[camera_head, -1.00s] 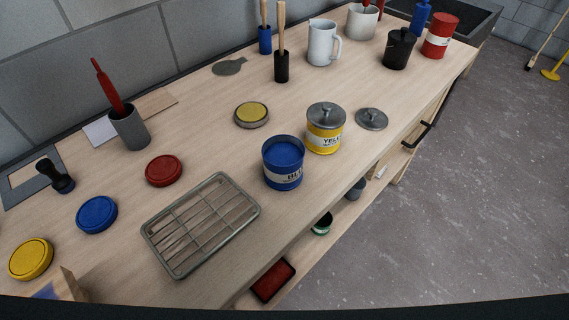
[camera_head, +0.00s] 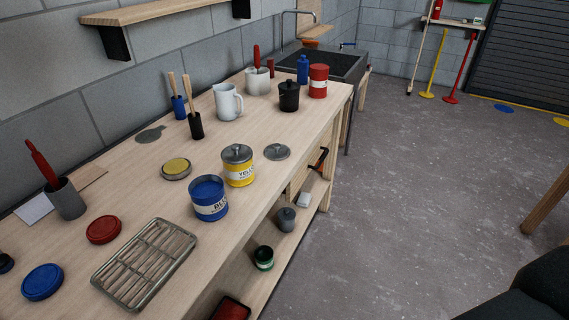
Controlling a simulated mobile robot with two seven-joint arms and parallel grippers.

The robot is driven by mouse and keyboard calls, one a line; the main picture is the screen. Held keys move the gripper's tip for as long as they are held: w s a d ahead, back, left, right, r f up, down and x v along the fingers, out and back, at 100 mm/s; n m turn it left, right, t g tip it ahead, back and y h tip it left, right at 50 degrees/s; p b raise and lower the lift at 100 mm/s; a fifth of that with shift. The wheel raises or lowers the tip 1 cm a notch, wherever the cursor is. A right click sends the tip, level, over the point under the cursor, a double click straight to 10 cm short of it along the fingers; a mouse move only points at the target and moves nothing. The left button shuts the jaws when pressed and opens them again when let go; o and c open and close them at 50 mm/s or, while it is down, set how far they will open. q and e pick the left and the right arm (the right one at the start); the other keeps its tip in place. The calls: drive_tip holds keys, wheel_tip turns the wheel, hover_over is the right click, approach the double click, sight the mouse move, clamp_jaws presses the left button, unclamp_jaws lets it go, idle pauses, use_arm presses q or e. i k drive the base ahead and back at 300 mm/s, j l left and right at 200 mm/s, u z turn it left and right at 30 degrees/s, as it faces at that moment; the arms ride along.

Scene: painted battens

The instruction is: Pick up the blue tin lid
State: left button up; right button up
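The blue tin lid (camera_head: 42,282) lies flat on the wooden workbench (camera_head: 205,258), near the left edge of the picture. It is a round blue disc with a raised rim, left of the wire rack. The blue tin (camera_head: 208,198) stands open on the bench, right of the rack, with blue paint showing inside. A red lid (camera_head: 103,229) lies behind and to the right of the blue lid. Neither of my grippers shows in this view.
The wire rack (camera_head: 146,262) lies beside the blue lid. A grey pot with a red-handled tool (camera_head: 67,199), a yellow tin (camera_head: 238,169) and a white jug (camera_head: 228,101) stand on the bench. Open concrete floor (camera_head: 400,180) lies to the right.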

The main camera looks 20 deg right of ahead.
sight(276, 152)
drive_tip(key=u, duration=0.5)
drive_tip(key=l+u, duration=0.65)
drive_tip(key=l, duration=0.25)
drive_tip(key=l+u, duration=0.25)
drive_tip(key=l, duration=1.6)
drive_tip(key=k+l+u, duration=0.1)
drive_tip(key=l, duration=0.8)
